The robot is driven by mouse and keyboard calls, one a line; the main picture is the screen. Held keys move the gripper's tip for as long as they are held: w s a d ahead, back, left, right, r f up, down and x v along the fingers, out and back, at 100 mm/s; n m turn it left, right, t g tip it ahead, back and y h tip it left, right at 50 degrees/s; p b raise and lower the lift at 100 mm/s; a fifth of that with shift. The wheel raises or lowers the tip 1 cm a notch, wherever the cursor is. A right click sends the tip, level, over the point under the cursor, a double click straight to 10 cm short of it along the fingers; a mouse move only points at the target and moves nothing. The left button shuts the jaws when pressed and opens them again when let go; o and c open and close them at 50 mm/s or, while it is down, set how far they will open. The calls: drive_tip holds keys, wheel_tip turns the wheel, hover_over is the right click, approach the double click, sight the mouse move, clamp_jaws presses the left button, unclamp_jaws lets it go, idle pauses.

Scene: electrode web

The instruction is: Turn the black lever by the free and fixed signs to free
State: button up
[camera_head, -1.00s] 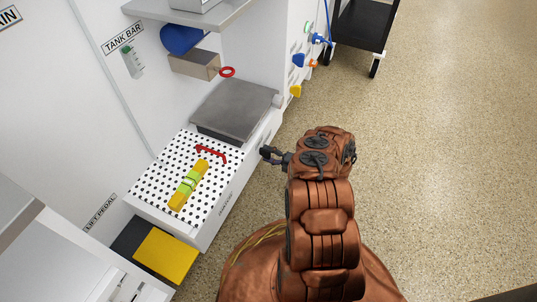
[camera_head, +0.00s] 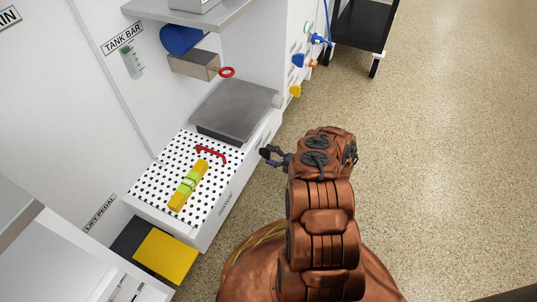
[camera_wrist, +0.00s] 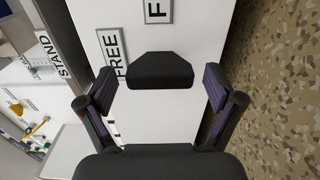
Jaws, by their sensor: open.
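In the wrist view the black lever (camera_wrist: 160,71) stands out from a white panel, straight ahead between my fingertips. My gripper (camera_wrist: 160,88) is open, with one finger on each side of the lever and a gap on both sides. The FREE sign (camera_wrist: 114,58) is on the panel to the left of the lever. Part of another sign (camera_wrist: 157,10), showing only a letter F, is above the lever. In the head view my gripper (camera_head: 274,156) points left towards the white cabinet front; the lever cannot be made out there.
A yellow pedal (camera_head: 165,255) is below.

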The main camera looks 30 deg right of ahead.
drive_tip(key=v, duration=1.1)
drive_tip(key=shift+s+d, duration=0.2)
